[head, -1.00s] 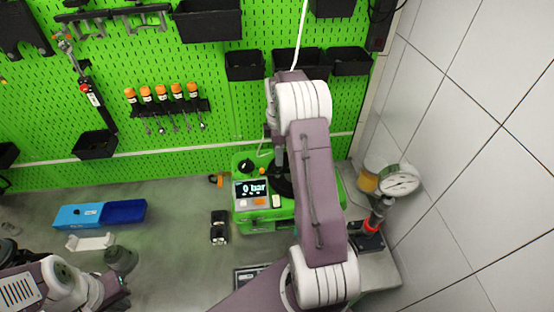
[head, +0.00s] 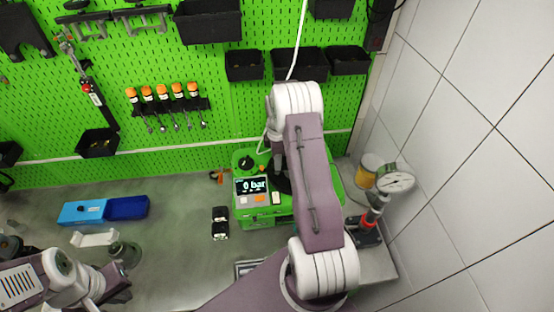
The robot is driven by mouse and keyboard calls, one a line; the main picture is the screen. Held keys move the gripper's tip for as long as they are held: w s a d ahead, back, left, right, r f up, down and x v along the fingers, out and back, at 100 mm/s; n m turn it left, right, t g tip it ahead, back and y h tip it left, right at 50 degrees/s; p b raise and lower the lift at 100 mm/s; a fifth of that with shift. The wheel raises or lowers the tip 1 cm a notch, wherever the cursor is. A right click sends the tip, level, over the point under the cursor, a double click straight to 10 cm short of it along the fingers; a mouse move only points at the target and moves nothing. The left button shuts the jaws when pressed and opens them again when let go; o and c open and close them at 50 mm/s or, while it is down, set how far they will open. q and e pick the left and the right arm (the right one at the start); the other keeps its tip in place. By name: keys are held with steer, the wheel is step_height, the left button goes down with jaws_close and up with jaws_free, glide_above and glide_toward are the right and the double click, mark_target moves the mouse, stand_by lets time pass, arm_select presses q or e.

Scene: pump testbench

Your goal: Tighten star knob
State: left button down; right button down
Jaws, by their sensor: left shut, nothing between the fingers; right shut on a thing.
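The green pump unit (head: 264,217) stands on the bench against the pegboard. Its display reads "0 bar". A black knob (head: 246,163) stands clear on its top left. My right gripper (head: 280,168) points down over the middle of the unit's top and is shut on the dark star knob (head: 284,186). My own arm hides most of the knob and the grip. My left gripper (head: 122,287) is shut and empty at the lower left, low over the bench and well away from the pump.
A pressure gauge (head: 396,182) on a fitting stands right of the pump, near the tiled wall. A blue bin (head: 82,212), a white bracket (head: 94,239), a grey round part (head: 126,253) and black parts (head: 220,222) lie left. Bare bench lies between.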

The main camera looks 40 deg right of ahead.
steer(key=shift+m, duration=0.3)
steer(key=shift+m+b, duration=0.55)
steer(key=shift+m, duration=0.45)
steer(key=m+b, duration=0.1)
steer(key=m, duration=0.1)
steer(key=shift+m, duration=0.4)
steer(key=m+b, duration=0.1)
steer(key=m, duration=0.5)
steer(key=m+b, duration=0.1)
steer(key=m, duration=0.5)
steer(key=shift+m, duration=0.3)
steer(key=m, duration=0.5)
steer(key=shift+m, duration=0.4)
